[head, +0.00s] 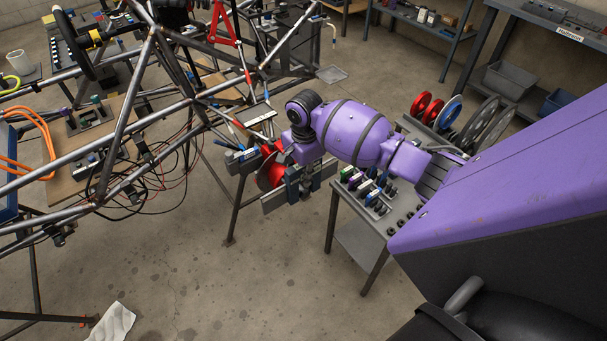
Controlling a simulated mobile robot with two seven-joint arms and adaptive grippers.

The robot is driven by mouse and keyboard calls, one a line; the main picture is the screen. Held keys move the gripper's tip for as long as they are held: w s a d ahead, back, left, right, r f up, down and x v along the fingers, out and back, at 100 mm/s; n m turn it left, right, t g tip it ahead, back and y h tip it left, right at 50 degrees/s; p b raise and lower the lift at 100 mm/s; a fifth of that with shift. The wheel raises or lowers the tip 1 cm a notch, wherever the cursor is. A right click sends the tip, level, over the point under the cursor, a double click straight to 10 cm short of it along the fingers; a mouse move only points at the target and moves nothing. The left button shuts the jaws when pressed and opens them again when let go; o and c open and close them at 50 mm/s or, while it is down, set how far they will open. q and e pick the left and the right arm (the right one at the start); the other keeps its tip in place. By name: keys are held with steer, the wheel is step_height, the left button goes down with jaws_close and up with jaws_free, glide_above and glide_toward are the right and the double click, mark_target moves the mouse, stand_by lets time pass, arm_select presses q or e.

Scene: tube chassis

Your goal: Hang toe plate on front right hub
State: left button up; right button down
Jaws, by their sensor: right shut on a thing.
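My right arm, purple, reaches in from the right. Its gripper (293,184) points down and is shut on the toe plate (273,203), a flat grey plate whose ends show on both sides of the dark fingers. The plate is held upright, right beside the red front right hub (270,172) at the chassis corner. The wrist and fingers hide part of the hub, and I cannot tell whether plate and hub touch. My left gripper is not in view.
The tube chassis (150,110) fills the left, with loose cables below it. A grey cart (358,238) with small parts and red, blue and grey discs stands under my right arm. A white cloth (112,322) lies on the floor. The front floor is mostly clear.

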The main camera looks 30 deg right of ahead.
stand_by(0.3)
steer(key=shift+f, duration=0.6)
steer(key=shift+w+r, duration=0.1)
steer(key=shift+r, duration=0.1)
steer(key=shift+r, duration=0.9)
steer(key=shift+f, duration=0.6)
stand_by(1.8)
steer(key=shift+f, duration=0.5)
steer(key=shift+r, duration=0.15)
